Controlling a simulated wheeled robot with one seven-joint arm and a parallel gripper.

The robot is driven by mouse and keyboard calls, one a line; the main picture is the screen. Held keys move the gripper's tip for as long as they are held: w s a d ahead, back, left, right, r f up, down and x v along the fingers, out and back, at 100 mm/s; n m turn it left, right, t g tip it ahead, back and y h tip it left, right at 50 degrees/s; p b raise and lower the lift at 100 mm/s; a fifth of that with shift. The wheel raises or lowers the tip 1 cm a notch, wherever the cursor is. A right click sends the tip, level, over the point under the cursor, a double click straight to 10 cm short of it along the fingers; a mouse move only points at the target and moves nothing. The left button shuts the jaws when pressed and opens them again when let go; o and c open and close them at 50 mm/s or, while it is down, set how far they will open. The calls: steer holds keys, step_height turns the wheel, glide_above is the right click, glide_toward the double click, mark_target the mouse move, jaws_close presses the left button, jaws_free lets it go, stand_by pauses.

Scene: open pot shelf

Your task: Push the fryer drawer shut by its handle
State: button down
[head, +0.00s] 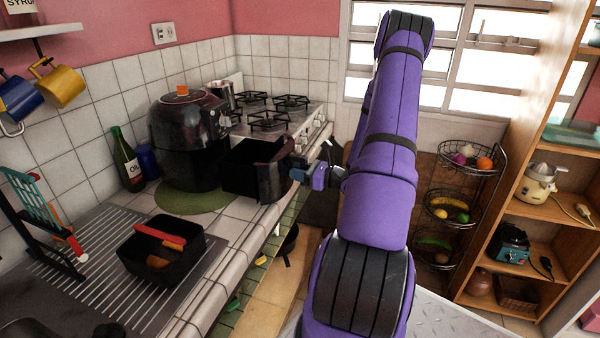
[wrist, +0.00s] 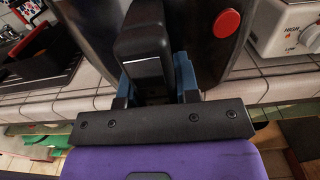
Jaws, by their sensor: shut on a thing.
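The black air fryer (head: 182,135) stands on a green round mat on the tiled counter. Its drawer (head: 240,170) is pulled out toward the counter's front edge, showing an open black basket. The drawer's handle (head: 270,180) faces my arm. My gripper (head: 300,175) is at the handle's right side in the head view, partly hidden by my purple arm. In the wrist view, the blue fingers of my gripper (wrist: 158,88) sit on both sides of the black handle (wrist: 143,45) and are shut on it. The drawer front (wrist: 205,60) shows behind the handle, with a red round spot beside it.
A stove (head: 280,120) stands beyond the fryer. A black bin with red-handled items (head: 160,250) and a dish rack (head: 45,220) are at the left. A green oil bottle (head: 126,160) stands by the wall. A wire fruit stand (head: 450,205) and a wooden shelf are at the right.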

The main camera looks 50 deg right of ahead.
mark_target(235, 159)
steer(key=x, duration=2.3)
steer(key=shift+w+a+f, duration=0.1)
steer(key=shift+w, duration=0.1)
steer(key=shift+w+a, duration=0.1)
steer(key=shift+w, duration=0.4)
steer(key=c, duration=0.8)
jaws_free()
steer(key=shift+c, duration=0.2)
steer(key=shift+a, duration=0.15)
steer(key=v, duration=1.1)
steer(key=shift+d, duration=0.25)
